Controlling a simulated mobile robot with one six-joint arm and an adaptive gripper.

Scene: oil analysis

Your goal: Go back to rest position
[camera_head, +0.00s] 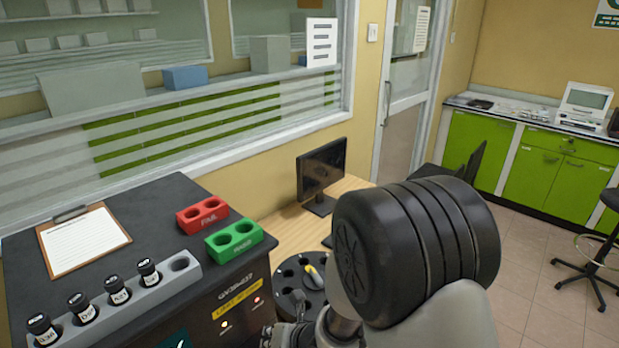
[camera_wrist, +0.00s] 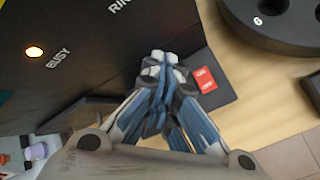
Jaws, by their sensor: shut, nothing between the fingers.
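My gripper (camera_wrist: 160,75) is shut and empty in the wrist view, its fingertips together beside the black machine (camera_wrist: 100,40) with the lit BUSY lamp. In the head view my arm covers the middle right, and the gripper is mostly hidden low behind it. The machine (camera_head: 170,240) carries a grey rack (camera_head: 150,300) with several black-capped vials, a red holder (camera_head: 203,214) and a green holder (camera_head: 234,239). A round black carousel (camera_head: 285,280) stands to its right, with a yellow-marked item in it. Its edge also shows at the wrist view's top right (camera_wrist: 270,35).
A clipboard (camera_head: 82,240) lies on the machine's top. A monitor (camera_head: 322,170) stands on the wooden desk (camera_head: 290,232) behind the carousel. Green cabinets (camera_head: 530,165) and a stool (camera_head: 590,245) are at the right. Open tiled floor (camera_head: 540,290) lies before the cabinets.

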